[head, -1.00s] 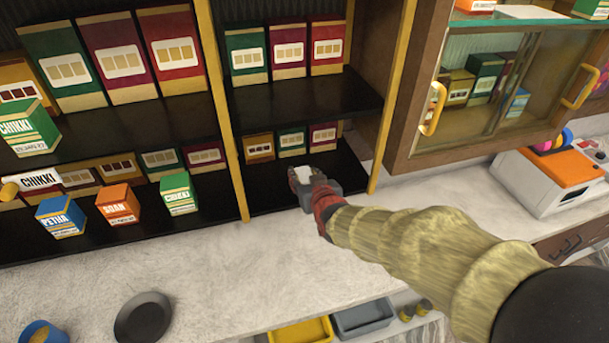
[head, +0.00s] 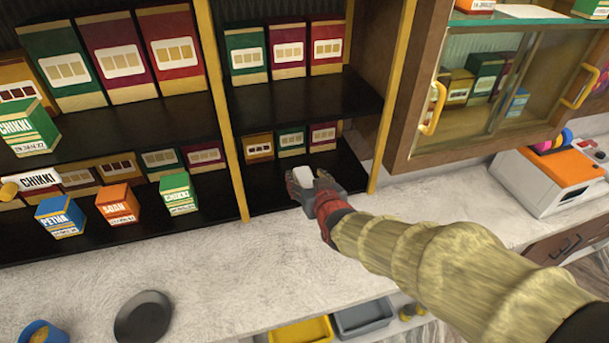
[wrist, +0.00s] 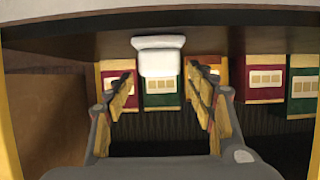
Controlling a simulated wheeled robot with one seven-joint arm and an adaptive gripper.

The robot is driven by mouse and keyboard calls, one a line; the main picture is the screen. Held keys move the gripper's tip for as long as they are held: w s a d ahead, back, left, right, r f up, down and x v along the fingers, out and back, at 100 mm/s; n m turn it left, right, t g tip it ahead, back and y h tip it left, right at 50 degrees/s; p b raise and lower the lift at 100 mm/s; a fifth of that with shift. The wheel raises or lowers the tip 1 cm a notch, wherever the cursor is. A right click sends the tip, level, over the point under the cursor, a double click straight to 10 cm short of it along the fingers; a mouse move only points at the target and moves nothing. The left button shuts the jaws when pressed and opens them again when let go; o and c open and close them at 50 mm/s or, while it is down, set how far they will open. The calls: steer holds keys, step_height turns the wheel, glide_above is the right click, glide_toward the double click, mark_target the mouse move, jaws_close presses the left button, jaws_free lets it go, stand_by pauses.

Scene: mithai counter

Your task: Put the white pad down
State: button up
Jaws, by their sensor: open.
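The white pad (head: 303,174) is at the front of the low black shelf (head: 262,200), in the right-hand bay. In the head view it shows at my gripper (head: 314,186), whose fingers are around it. In the wrist view the pad (wrist: 158,58) appears just beyond and between the fingertips (wrist: 160,95). The fingers are spread, with a gap showing on each side of the pad. My gripper is open. Whether the pad's underside fully touches the shelf is hard to tell.
Small boxes (head: 291,139) stand behind the pad on the low shelf. An upper shelf (head: 300,103) hangs above. A yellow post (head: 237,165) is to the left and a wooden cabinet (head: 408,125) to the right. The pale counter (head: 230,285) in front has free room.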

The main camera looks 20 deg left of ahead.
steer(key=v, duration=0.9)
steer(key=shift+s+d, duration=0.1)
steer(key=shift+s, duration=0.05)
steer(key=s+d+r+m+g+h, duration=0.1)
steer(key=s+d+h, duration=0.1)
steer(key=d, duration=0.6)
steer(key=s+d+r+m+g+h, duration=0.1)
steer(key=s+d+m+h, duration=0.1)
steer(key=d, duration=0.6)
steer(key=s+d+m+g+h, duration=0.3)
steer(key=s+d+g, duration=0.1)
steer(key=s+d, duration=1)
steer(key=s, duration=0.2)
steer(key=shift+s+d+f, duration=0.2)
steer(key=shift+s+d, duration=0.05)
steer(key=shift+s, duration=0.05)
